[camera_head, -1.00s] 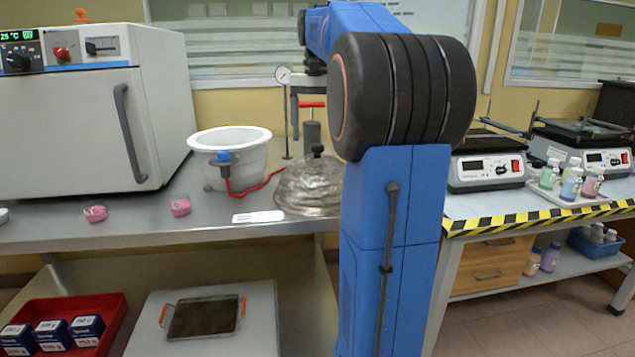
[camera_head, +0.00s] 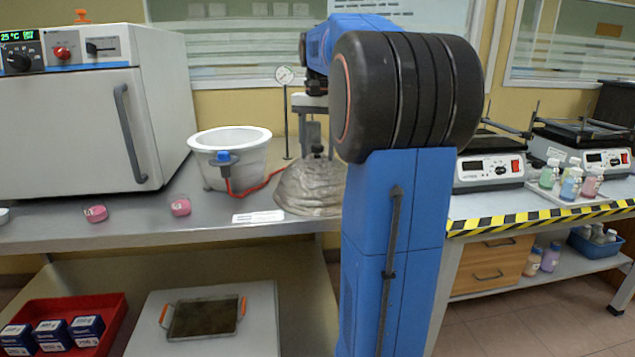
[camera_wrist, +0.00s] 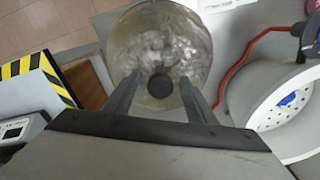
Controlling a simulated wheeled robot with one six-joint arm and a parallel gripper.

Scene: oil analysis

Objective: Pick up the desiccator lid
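The desiccator lid (camera_head: 308,190) is a clear, rippled glass dome resting on the steel bench, with a dark knob on top. In the wrist view the lid (camera_wrist: 165,35) fills the upper middle, and its round black knob (camera_wrist: 160,87) shows between my fingers. My gripper (camera_head: 316,150) is above the lid, pointing down, partly hidden by my arm in the head view. In the wrist view my gripper (camera_wrist: 160,80) is open, with a gap on each side of the knob. The desiccator bowl (camera_head: 232,175) stands open left of the lid, with a blue valve and red hose.
A gauge on a stand (camera_head: 285,110) rises behind the lid. A white label (camera_head: 258,217) lies in front. A bench with yellow-black edging (camera_head: 540,215) stands right.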

